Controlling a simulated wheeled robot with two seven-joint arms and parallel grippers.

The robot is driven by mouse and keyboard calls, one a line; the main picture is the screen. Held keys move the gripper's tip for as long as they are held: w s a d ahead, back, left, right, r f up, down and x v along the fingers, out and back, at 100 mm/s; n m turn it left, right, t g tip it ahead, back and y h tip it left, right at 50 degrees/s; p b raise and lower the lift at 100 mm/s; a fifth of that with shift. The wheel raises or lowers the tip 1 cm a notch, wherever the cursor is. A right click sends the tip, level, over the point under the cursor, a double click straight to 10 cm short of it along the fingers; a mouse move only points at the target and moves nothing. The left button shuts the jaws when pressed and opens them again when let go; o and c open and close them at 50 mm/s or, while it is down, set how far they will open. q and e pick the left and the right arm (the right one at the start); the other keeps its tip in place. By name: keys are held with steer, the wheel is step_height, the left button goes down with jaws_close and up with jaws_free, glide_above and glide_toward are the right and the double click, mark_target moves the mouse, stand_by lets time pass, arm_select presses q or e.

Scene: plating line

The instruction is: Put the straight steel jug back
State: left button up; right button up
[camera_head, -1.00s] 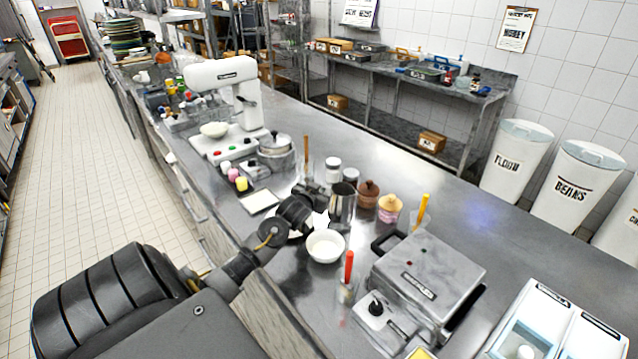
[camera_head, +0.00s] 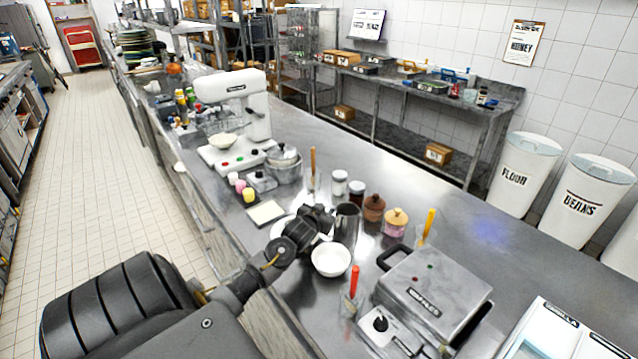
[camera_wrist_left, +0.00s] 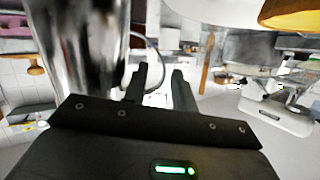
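The straight steel jug (camera_head: 347,225) stands upright on the steel counter, behind the white bowl. My left gripper (camera_head: 326,217) is at the jug's left side, level with its upper part. In the left wrist view the jug (camera_wrist_left: 82,50) fills the left side, large and blurred, with its thin loop handle (camera_wrist_left: 161,56) on the right. The two dark fingers of my left gripper (camera_wrist_left: 158,88) stand apart with a bright gap between them, and the handle reaches to this gap. Contact with the handle is unclear. My right gripper is not in view.
A white bowl (camera_head: 331,260) is in front of the jug. A brown jar (camera_head: 373,208) and a tan-lidded jar (camera_head: 395,223) stand close on its right. A grey press (camera_head: 433,290) is at the right front. The counter (camera_head: 420,190) behind the jars is clear.

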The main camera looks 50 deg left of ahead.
arm_select(q)
steer(key=b+v, duration=0.1)
steer(key=v, duration=1)
steer(key=shift+s+b, duration=0.15)
steer(key=shift+b, duration=0.2)
steer(key=shift+d, duration=0.1)
